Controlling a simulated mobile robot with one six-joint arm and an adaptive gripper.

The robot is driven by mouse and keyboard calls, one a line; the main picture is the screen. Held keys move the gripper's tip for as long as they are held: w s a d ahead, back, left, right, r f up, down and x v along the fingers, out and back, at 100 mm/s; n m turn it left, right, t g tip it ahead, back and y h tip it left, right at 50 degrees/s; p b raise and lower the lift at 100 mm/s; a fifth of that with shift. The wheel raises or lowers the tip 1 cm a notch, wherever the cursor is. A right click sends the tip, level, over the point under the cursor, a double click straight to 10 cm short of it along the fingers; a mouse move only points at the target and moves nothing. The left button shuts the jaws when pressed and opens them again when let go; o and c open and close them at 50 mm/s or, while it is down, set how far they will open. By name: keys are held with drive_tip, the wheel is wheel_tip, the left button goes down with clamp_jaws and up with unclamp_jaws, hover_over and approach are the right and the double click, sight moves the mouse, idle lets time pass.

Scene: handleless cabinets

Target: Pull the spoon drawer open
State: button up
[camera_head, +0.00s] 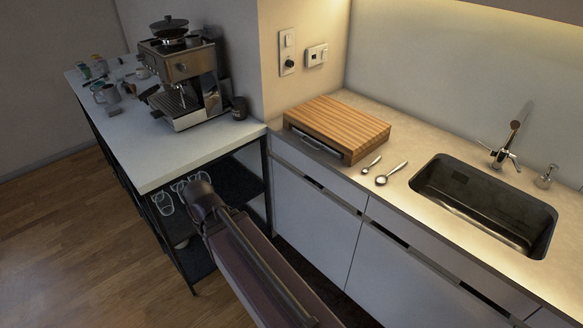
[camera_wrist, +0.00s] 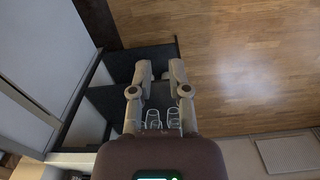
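Two spoons (camera_head: 385,174) lie on the beige counter beside the cutting board. Below the counter edge is a white drawer front (camera_head: 300,172) with no handle. A dark recessed slot (camera_head: 331,194) runs along its lower edge, and the drawer looks closed. The frames do not mark which drawer is the spoon drawer. A white cabinet front with a dark slot (camera_wrist: 28,104) shows at the left of the wrist view. My gripper (camera_wrist: 161,68) has its two fingers apart with nothing between them, away from that front. My gripper is not visible in the head view.
A side table (camera_head: 190,150) with a coffee machine (camera_head: 185,85) stands left of the cabinets. Its shelves (camera_wrist: 120,70) hold glasses. A wooden cutting board (camera_head: 340,125) and a sink (camera_head: 485,205) are on the counter. Wooden floor (camera_head: 90,240) is open at left.

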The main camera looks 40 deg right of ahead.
drive_tip(key=shift+a, duration=0.1)
drive_tip(key=n+t+h+b, duration=0.15)
drive_tip(key=h+b, duration=1.65)
drive_tip(key=b, duration=2.1)
approach(291, 166)
drive_tip(key=a, duration=0.3)
drive_tip(key=shift+s+a+f+m, duration=0.1)
drive_tip(key=shift+a+m, duration=0.15)
drive_tip(key=shift+a, duration=0.1)
drive_tip(key=shift+d, duration=0.2)
drive_tip(key=d, duration=0.9)
drive_tip(key=w+d, duration=0.1)
drive_tip(key=d, duration=0.3)
drive_tip(key=shift+w+d, duration=0.1)
drive_tip(key=shift+d, duration=0.1)
